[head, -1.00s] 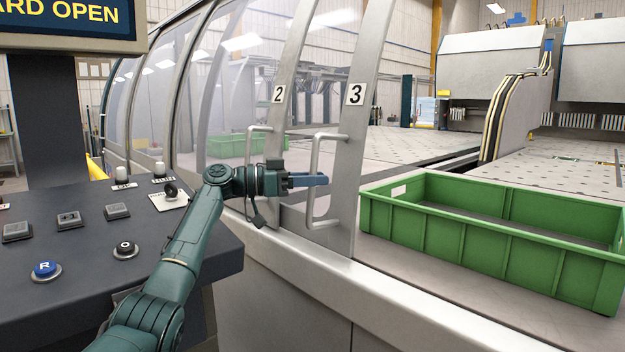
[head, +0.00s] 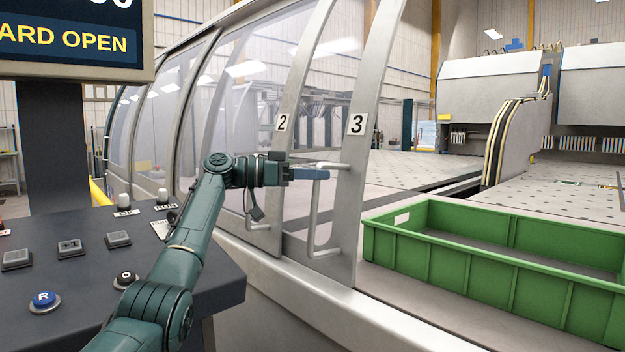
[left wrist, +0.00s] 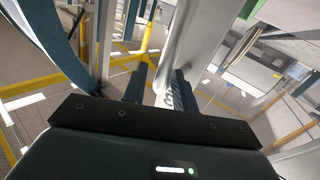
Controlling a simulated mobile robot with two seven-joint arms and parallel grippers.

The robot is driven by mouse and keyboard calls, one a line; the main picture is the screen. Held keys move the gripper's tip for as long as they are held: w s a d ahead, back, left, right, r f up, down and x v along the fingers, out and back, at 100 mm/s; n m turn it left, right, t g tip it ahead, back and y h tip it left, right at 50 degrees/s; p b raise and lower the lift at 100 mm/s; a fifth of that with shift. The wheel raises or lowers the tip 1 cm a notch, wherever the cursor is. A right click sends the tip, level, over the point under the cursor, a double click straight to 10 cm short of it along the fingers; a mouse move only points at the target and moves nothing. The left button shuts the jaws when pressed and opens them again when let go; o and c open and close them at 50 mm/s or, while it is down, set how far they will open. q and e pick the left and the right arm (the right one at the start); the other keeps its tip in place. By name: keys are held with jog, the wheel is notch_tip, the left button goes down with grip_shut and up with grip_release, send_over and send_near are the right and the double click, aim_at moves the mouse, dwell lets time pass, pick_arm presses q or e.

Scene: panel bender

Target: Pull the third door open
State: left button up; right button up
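The third door's curved grey frame (head: 367,150) carries a label "3". Its upright bar handle (head: 314,228) is mounted on the frame's left side. My left gripper (head: 318,174) is level with the upper part of this handle, its fingers pointing right and overlapping the bar in the picture. In the left wrist view the two dark fingers of my left gripper (left wrist: 160,88) stand apart, with a pale grey surface and part of the "3" label showing between them. I cannot tell whether the bar is between the fingers. My right gripper is out of view.
Door 2's frame (head: 291,110) and handle (head: 256,220) are just left of the third door. A green crate (head: 480,285) stands to the right. A control panel (head: 90,275) with buttons is at the lower left, below a screen (head: 75,42) showing "ARD OPEN".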

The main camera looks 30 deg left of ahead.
pick_arm(q)
jog(key=shift+s+d+r, duration=0.1)
jog(key=shift+d+r, duration=0.05)
jog(key=shift+r, duration=0.45)
jog(key=shift+s+r, duration=0.1)
jog(key=shift+s, duration=0.05)
jog(key=v, duration=1.4)
jog(key=shift+s+a+f, duration=0.25)
jog(key=shift+a+f, duration=0.05)
jog(key=shift+f, duration=0.45)
dwell(0.4)
